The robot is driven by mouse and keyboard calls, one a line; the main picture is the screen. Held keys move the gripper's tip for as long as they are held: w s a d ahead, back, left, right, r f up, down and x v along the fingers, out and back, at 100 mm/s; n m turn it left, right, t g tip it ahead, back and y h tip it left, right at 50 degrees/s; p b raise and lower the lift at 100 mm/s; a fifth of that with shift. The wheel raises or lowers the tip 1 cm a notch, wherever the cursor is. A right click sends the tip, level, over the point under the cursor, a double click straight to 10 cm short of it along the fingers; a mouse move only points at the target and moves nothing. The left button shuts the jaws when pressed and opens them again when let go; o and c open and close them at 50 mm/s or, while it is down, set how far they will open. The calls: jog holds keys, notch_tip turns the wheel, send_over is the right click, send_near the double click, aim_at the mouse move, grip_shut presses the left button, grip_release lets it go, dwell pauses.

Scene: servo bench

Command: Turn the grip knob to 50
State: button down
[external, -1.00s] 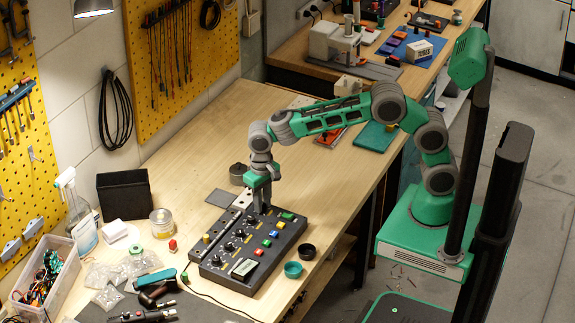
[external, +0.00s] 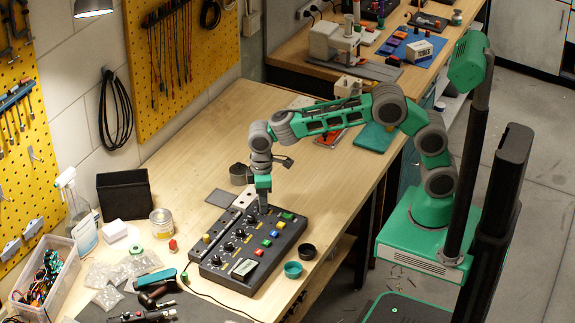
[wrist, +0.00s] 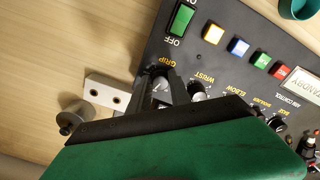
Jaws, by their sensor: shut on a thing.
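The dark control panel (external: 232,262) lies on the wooden bench with a row of knobs, coloured buttons and a small display. My gripper (external: 263,209) points down at the panel's far end. In the wrist view its two dark fingers (wrist: 161,92) are closed around the grip knob (wrist: 160,86), just below the yellow GRIP label (wrist: 153,67). The fingers hide most of the knob, so its pointer and scale cannot be read. The wrist knob (wrist: 197,90) stands close beside the right finger.
A green rocker switch (wrist: 182,18) and several coloured buttons, including a blue one (wrist: 238,47), sit on the panel near my fingers. The display (wrist: 302,84) appears to read STANDBY. A teal cup (external: 292,269) and a black cup (external: 307,251) stand right of the panel.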

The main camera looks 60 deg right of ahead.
jog(key=n, duration=0.4)
jog(key=shift+w+n, duration=0.1)
jog(key=shift+n, duration=0.2)
jog(key=n, duration=0.3)
jog(key=shift+n, duration=0.4)
jog(key=n, duration=0.3)
jog(key=shift+n, duration=0.3)
jog(key=shift+w+n, duration=0.1)
jog(key=shift+n, duration=1.9)
jog(key=c, duration=1.2)
grip_release()
notch_tip(320, 180, up, 8)
jog(key=shift+f+b, duration=0.1)
jog(key=shift+b, duration=0.65)
